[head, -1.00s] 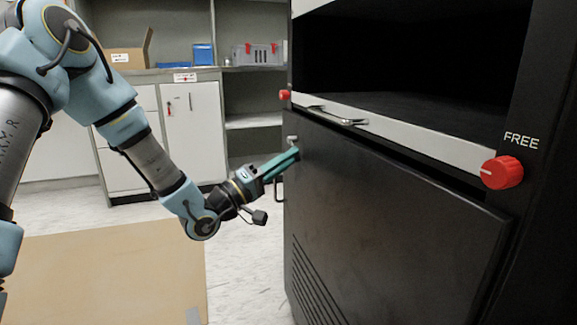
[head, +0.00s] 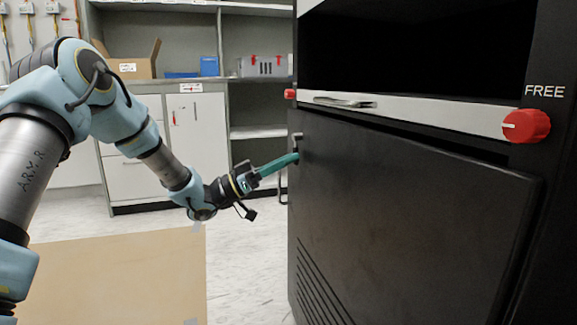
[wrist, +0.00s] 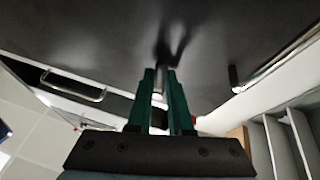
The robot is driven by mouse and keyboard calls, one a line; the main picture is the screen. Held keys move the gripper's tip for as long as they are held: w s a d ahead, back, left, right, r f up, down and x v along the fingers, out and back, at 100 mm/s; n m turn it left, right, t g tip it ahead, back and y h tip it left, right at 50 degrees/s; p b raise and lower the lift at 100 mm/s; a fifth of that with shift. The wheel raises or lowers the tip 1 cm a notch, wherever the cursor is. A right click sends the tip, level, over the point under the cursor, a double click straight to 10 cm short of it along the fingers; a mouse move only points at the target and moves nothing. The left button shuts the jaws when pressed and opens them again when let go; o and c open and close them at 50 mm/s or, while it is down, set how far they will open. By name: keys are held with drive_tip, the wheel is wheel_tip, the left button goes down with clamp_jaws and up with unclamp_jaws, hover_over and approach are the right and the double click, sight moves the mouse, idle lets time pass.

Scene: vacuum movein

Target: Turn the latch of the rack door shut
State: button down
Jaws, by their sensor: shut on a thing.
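The rack door (head: 400,215) is a large black panel on the lower part of the black rack in the head view. My gripper (head: 296,158) is at its upper left edge, with green fingers pointing at the door face. In the wrist view the fingers (wrist: 160,78) stand on either side of a small pale metal piece, which looks like the latch (wrist: 160,86), and are shut on it. In the head view the fingers largely hide the held part. A small metal fitting (head: 297,137) shows just above them. I cannot tell the latch's exact angle.
A light metal strip (head: 420,115) with a handle crosses the rack above the door. Red knobs sit at its left end (head: 290,94) and right end (head: 526,126), the right one under "FREE". A cardboard sheet (head: 120,275) covers floor at lower left. Cabinets (head: 198,135) stand behind.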

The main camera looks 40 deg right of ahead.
drive_tip(key=shift+w+d+m+g+y, duration=0.1)
drive_tip(key=shift+w+m+g+y, duration=0.15)
drive_tip(key=shift+m, duration=0.35)
drive_tip(key=shift+w+d+m+g+y, duration=0.15)
drive_tip(key=shift+m+y, duration=0.1)
drive_tip(key=shift+m, duration=0.35)
drive_tip(key=shift+a, duration=0.1)
drive_tip(key=c, duration=1.1)
unclamp_jaws()
drive_tip(key=p+v, duration=0.2)
drive_tip(key=v, duration=0.9)
drive_tip(key=shift+w, duration=0.1)
